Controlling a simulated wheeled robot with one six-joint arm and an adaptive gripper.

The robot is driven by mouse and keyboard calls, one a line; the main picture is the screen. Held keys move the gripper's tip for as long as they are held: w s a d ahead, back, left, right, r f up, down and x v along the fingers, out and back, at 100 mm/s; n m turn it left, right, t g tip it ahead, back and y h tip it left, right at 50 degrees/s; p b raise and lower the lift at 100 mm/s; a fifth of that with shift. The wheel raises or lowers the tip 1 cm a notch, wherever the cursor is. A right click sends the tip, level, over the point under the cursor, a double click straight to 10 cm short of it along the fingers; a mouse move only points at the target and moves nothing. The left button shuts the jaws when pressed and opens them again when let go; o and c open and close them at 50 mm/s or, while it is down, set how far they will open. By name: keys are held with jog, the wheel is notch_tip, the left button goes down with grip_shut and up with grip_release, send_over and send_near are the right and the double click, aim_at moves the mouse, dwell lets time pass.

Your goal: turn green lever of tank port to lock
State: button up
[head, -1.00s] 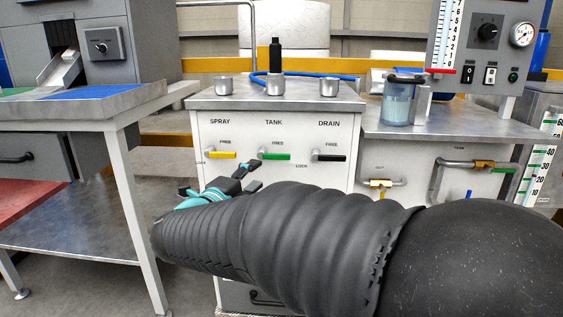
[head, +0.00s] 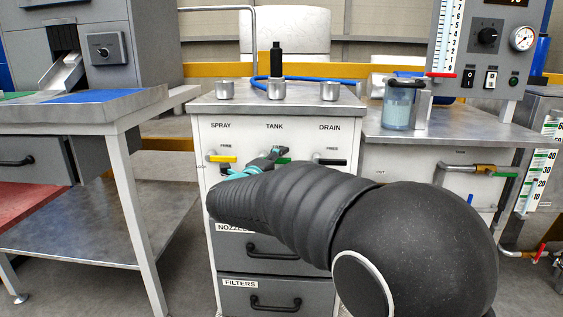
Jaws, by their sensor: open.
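The green lever (head: 284,160) of the tank port is on the white cabinet front, below the word TANK, and part of it is hidden by my gripper. It looks about level. My gripper (head: 275,154) is open, with its dark fingers right at the lever in the picture. I cannot tell whether they touch it or stand around it. The FREE and LOCK marks of this port are covered by my gripper and arm.
The yellow spray lever (head: 222,159) is left of my gripper and the black drain lever (head: 331,162) is right. Metal cups (head: 276,90) and a black bottle (head: 276,58) stand on the cabinet top. Drawers (head: 272,250) lie below. A beaker (head: 397,105) stands on the right bench.

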jog(key=shift+w+d, duration=0.15)
jog(key=shift+w, duration=0.1)
grip_shut()
